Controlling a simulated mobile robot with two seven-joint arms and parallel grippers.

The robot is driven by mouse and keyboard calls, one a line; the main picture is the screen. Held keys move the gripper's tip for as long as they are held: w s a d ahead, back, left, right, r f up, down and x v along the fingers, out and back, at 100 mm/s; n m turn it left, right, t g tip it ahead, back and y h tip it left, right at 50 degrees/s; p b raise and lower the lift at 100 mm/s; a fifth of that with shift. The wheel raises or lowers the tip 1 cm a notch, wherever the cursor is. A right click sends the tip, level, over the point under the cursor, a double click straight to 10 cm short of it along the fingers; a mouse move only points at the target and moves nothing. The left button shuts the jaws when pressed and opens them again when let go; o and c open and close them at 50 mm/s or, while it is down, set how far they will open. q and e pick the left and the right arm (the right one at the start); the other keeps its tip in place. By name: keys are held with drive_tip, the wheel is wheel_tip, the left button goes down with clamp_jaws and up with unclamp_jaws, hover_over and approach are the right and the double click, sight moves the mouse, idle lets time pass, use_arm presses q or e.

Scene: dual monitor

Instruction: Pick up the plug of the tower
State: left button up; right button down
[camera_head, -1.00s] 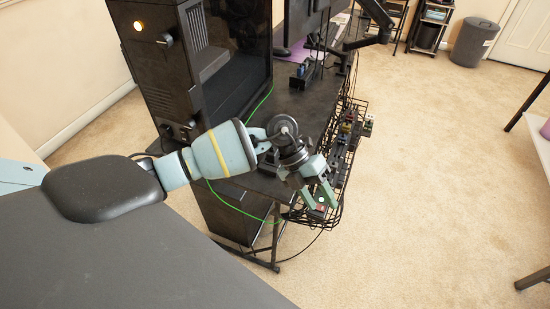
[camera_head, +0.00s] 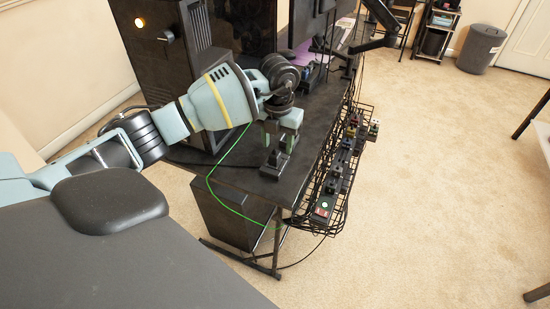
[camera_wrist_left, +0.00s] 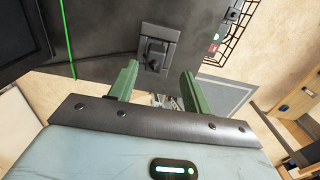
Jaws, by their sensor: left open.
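The tower (camera_head: 150,75) is a tall black computer case with a lit round button, on the left of the desk. A small black block (camera_head: 273,172) stands on the desk's near corner. It also shows in the left wrist view as a square base with a raised part (camera_wrist_left: 155,52). I cannot tell whether this is the tower's plug. My left gripper (camera_head: 279,140) is open above the block, and its fingers partly cover it in the head view. In the left wrist view, the block lies beyond the open fingertips (camera_wrist_left: 158,72), roughly between them. My right gripper is out of view.
A black wire basket (camera_head: 343,190) along the desk's right edge holds a power strip (camera_head: 323,207) and several plugs (camera_head: 352,130). A green cable (camera_head: 212,188) loops past the desk's near edge. Monitors stand farther back.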

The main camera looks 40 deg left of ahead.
sight(275, 153)
use_arm(q)
drive_tip(key=shift+s+a+f, duration=0.1)
drive_tip(key=shift+a+f, duration=0.1)
drive_tip(key=shift+f, duration=1.1)
drive_tip(key=shift+s+a+f, duration=0.1)
drive_tip(key=shift+a+f, duration=0.05)
drive_tip(key=shift+f, duration=1.15)
clamp_jaws()
drive_tip(key=shift+r, duration=0.15)
drive_tip(key=shift+w+r, duration=0.1)
drive_tip(key=shift+r, duration=0.4)
wheel_tip(275, 153, up, 2)
drive_tip(key=shift+r, duration=0.15)
drive_tip(key=s+a, duration=0.2)
drive_tip(key=s, duration=0.5)
drive_tip(key=s+a+r, duration=0.1)
drive_tip(key=s+a, duration=0.1)
drive_tip(key=s, duration=0.6)
drive_tip(key=shift+s+a+r, duration=0.2)
drive_tip(key=shift+s+r, duration=0.05)
